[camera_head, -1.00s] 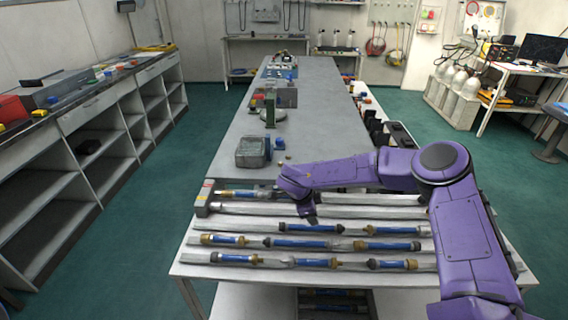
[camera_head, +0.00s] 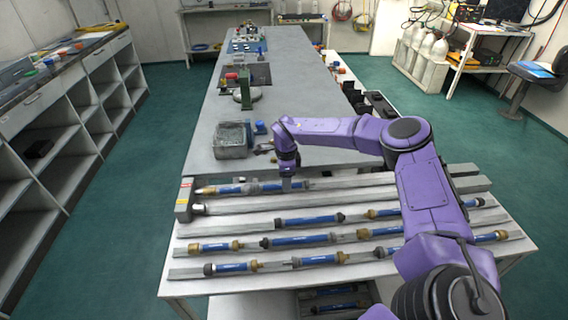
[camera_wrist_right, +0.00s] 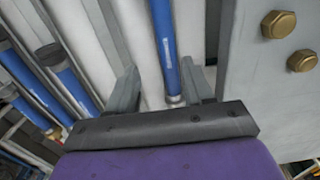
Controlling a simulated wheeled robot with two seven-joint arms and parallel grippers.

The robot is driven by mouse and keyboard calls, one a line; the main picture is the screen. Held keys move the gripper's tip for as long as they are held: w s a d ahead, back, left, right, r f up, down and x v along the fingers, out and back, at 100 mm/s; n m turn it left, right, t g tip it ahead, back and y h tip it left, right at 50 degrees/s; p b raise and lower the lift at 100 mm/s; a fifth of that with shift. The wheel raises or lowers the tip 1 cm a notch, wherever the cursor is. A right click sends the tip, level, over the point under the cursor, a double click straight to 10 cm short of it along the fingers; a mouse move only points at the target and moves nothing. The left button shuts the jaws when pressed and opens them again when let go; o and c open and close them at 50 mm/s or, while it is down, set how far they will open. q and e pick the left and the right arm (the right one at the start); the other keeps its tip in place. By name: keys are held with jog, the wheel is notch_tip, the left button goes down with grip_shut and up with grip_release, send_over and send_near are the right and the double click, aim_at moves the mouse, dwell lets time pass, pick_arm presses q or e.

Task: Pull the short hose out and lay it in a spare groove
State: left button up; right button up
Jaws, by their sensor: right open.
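Blue hoses with metal end fittings lie in parallel grooves of a pale rack (camera_head: 330,206). In the back groove a blue hose (camera_head: 232,188) runs right from the grey end block (camera_head: 184,200). My right gripper (camera_head: 287,184) points down at this back groove, right of the block. In the right wrist view its open fingers (camera_wrist_right: 161,80) stand either side of a blue hose (camera_wrist_right: 163,40) with a metal collar. I cannot tell if they touch it. Which hose is the short one is not clear. My left gripper is out of view.
Several other hoses, such as one at front left (camera_head: 230,267), fill the front grooves. A grey plate with brass bolts (camera_wrist_right: 279,24) stands beside the gripper. Behind the rack, the bench holds a grey bin (camera_head: 232,140) and a vise-like green tool (camera_head: 244,88).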

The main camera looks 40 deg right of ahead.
aim_at(293, 184)
jog(key=w+f, duration=0.1)
jog(key=f, duration=0.1)
jog(key=w+f, duration=0.1)
jog(key=shift+w+a+f, duration=0.1)
jog(key=shift+w+f, duration=0.05)
jog(key=shift+f, duration=0.2)
jog(key=shift+s+r, duration=0.3)
jog(key=shift+s, duration=0.15)
jog(key=shift+s+r, duration=0.1)
jog(key=c, duration=0.4)
grip_shut()
jog(key=shift+s+d+f, duration=0.1)
jog(key=shift+d+f, duration=0.1)
jog(key=shift+d, duration=0.15)
jog(key=shift+s+d+f, duration=0.1)
jog(key=shift+s+d, duration=0.3)
jog(key=shift+d, duration=0.2)
jog(key=shift+s+d, duration=0.4)
jog(key=shift+d, duration=0.2)
jog(key=shift+p, duration=0.3)
